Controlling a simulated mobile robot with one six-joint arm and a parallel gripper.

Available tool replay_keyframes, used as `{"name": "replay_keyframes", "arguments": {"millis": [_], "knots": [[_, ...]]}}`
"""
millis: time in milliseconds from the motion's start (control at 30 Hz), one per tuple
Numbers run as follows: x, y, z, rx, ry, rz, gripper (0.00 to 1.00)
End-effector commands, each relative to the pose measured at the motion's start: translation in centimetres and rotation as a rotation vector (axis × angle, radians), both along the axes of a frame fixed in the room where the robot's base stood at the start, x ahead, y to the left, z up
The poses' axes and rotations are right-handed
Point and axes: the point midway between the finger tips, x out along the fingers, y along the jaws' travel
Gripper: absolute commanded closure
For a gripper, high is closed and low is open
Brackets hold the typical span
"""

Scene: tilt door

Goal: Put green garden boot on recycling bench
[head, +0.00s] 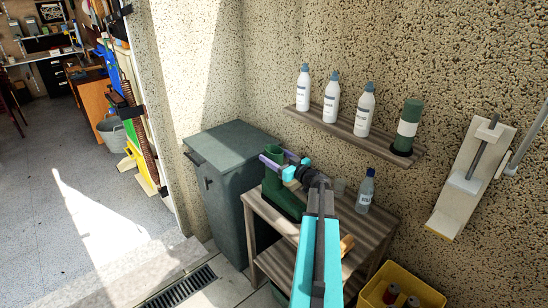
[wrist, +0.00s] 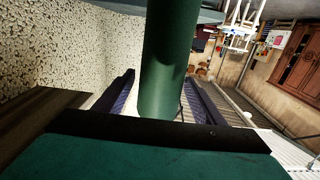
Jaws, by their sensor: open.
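The green garden boot (head: 282,196) stands upright on the left end of the wooden bench (head: 375,222) in the head view. My gripper (head: 281,160) is at the top of the boot, with its purple fingers on either side of the shaft. In the wrist view the boot's green shaft (wrist: 168,60) stands between the two fingers of my gripper (wrist: 164,88), with gaps visible on both sides. The fingers are open. My arm hides part of the bench top and its front.
A yellow crate (head: 425,291) is at lower right. A wall shelf (head: 345,132) holds several bottles above.

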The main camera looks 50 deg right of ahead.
Motion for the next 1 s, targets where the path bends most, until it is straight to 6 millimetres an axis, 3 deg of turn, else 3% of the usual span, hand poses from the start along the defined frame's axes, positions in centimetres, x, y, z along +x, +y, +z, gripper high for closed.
{"name": "replay_keyframes", "arguments": {"millis": [267, 800, 1000], "knots": [[-1.9, 0.1, 0.0, 0.000, 0.000, -0.002, 0.37], [-9.6, 0.6, 0.0, 0.000, -0.001, -0.004, 0.37], [-11.6, 0.7, 0.0, -0.001, 0.000, -0.003, 0.37]]}}
